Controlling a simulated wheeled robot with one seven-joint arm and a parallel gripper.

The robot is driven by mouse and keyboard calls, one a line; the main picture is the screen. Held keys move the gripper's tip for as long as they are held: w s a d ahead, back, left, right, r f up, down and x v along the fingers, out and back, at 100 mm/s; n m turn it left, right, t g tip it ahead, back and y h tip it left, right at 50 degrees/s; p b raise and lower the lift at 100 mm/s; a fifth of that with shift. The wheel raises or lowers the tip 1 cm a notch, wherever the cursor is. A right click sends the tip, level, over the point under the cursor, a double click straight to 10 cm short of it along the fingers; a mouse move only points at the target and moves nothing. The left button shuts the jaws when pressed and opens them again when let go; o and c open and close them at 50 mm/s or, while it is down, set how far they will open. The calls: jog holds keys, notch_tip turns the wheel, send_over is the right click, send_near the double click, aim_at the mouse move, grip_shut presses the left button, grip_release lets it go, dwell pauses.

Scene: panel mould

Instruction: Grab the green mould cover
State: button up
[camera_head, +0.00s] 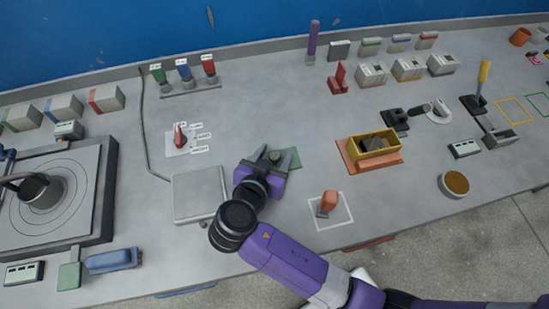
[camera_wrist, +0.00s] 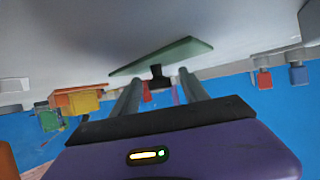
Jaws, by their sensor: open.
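The green mould cover (camera_head: 291,163) is a thin, flat green plate near the middle of the grey bench in the head view. It also shows in the wrist view (camera_wrist: 188,49), with a dark knob (camera_wrist: 157,73) standing on it. My gripper (camera_head: 274,156) is over the cover, its two grey fingers spread. In the wrist view the knob appears between the open fingertips (camera_wrist: 160,78). I cannot tell whether the fingers touch it. My gripper hides part of the cover in the head view.
A pale square box (camera_head: 198,194) is just left of my gripper. An orange-handled tool (camera_head: 328,202) stands on a white-outlined square to the right. A yellow box (camera_head: 374,145) on an orange base lies further right. Bare bench lies behind the cover.

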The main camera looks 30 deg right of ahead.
grip_shut()
